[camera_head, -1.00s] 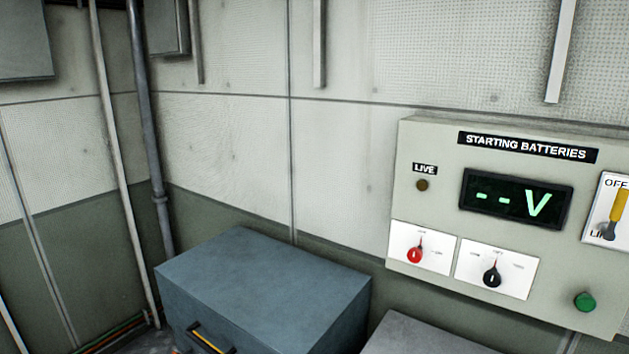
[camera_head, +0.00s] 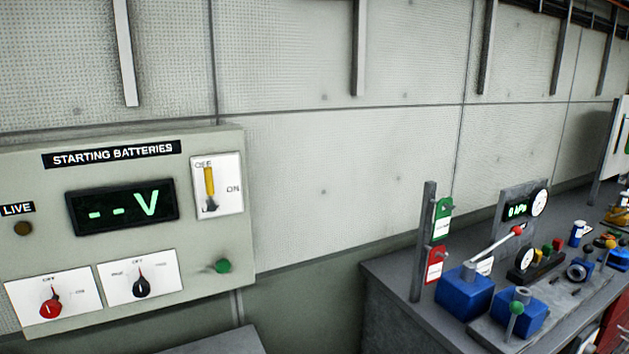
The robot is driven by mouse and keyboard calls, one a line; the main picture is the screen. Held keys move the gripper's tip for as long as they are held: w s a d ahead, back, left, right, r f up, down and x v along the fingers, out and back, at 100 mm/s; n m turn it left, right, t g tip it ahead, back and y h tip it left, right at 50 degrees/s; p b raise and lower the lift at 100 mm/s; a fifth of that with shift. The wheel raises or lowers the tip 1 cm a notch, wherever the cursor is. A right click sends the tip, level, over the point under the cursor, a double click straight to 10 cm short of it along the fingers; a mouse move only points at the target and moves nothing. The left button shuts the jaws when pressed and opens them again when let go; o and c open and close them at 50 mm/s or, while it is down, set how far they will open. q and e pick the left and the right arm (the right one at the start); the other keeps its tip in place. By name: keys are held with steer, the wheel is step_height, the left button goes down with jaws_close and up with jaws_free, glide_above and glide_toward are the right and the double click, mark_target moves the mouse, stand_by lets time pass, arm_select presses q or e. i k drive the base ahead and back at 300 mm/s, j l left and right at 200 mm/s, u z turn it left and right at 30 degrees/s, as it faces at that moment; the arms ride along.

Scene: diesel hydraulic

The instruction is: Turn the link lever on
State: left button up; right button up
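The link lever (camera_head: 210,186) is on a white plate at the upper right of the grey starting batteries panel (camera_head: 110,230). It has a yellow handle that points up toward the OFF mark, with ON printed to its right. The panel's display (camera_head: 122,206) reads "--V" in green. Below it are a red knob (camera_head: 50,303) and a black knob (camera_head: 141,287), each on a white plate. A green button (camera_head: 222,266) is at the lower right, and the LIVE lamp (camera_head: 23,228) looks dark. Neither of my grippers is in view.
A grey bench (camera_head: 395,285) on the right holds blue blocks (camera_head: 465,291), a red-tipped lever (camera_head: 497,243), a gauge reading 0 kPa (camera_head: 517,210) and tags on a post (camera_head: 424,240). A grey top (camera_head: 215,342) lies under the panel. The wall between panel and bench is clear.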

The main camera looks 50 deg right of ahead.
mark_target(211, 204)
steer(key=z, duration=0.9)
